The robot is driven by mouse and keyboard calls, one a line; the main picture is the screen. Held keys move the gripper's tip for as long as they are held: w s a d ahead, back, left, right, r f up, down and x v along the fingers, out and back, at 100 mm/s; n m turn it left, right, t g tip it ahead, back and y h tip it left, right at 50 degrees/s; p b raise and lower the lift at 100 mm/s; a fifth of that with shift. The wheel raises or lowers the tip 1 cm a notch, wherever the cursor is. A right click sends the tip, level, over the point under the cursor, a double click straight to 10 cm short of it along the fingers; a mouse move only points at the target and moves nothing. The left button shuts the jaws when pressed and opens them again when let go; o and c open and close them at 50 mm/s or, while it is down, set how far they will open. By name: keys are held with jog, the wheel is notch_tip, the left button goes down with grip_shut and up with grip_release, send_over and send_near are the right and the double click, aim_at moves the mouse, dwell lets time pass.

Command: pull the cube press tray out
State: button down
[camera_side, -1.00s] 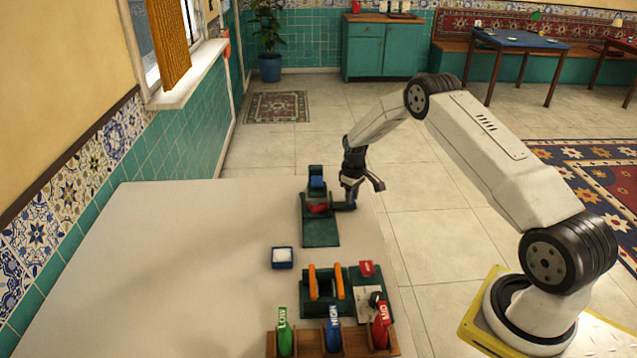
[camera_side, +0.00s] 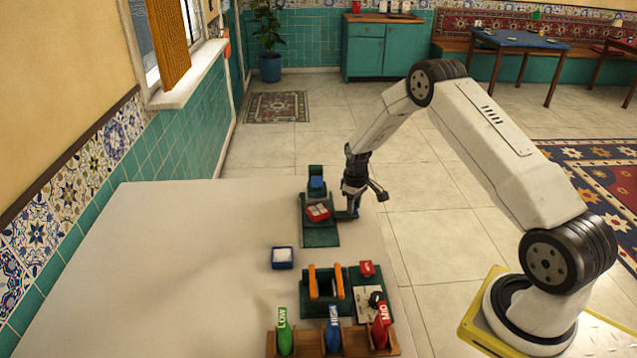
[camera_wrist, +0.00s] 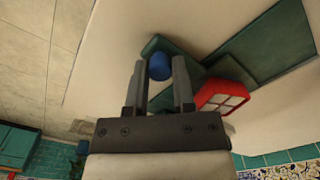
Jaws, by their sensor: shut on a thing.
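The cube press stands near the table's far right edge, with a green base (camera_side: 321,238) and a blue press head (camera_side: 317,182) on its rear part. Its red tray (camera_side: 317,212) holds pale cubes and sits on the base, in front of the press head; it also shows in the wrist view (camera_wrist: 219,98). My gripper (camera_side: 354,210) is at the right side of the tray. In the wrist view its fingers are around a blue upright knob (camera_wrist: 159,67), on a dark green arm beside the tray. The knob is mostly hidden in the side view.
A small blue box (camera_side: 282,258) with white contents stands nearer on the table. The table's left half is clear.

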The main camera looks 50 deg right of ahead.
jog(key=shift+s+a, duration=2.15)
jog(key=shift+a, duration=0.1)
jog(key=shift+c, duration=2.2)
grip_release()
jog(key=shift+r, duration=0.15)
notch_tip(320, 180, up, 8)
jog(key=shift+f, duration=0.25)
jog(key=shift+r, duration=0.1)
jog(key=s+a+r+t, duration=0.1)
jog(key=s+a+r, duration=0.4)
jog(key=s+a, duration=0.2)
jog(key=s+a+r+t, duration=0.1)
jog(key=s+a+r, duration=0.4)
jog(key=s+a, duration=0.3)
jog(key=shift+s+a+r+t, duration=0.2)
jog(key=shift+a+t, duration=0.1)
jog(key=shift+a, duration=0.85)
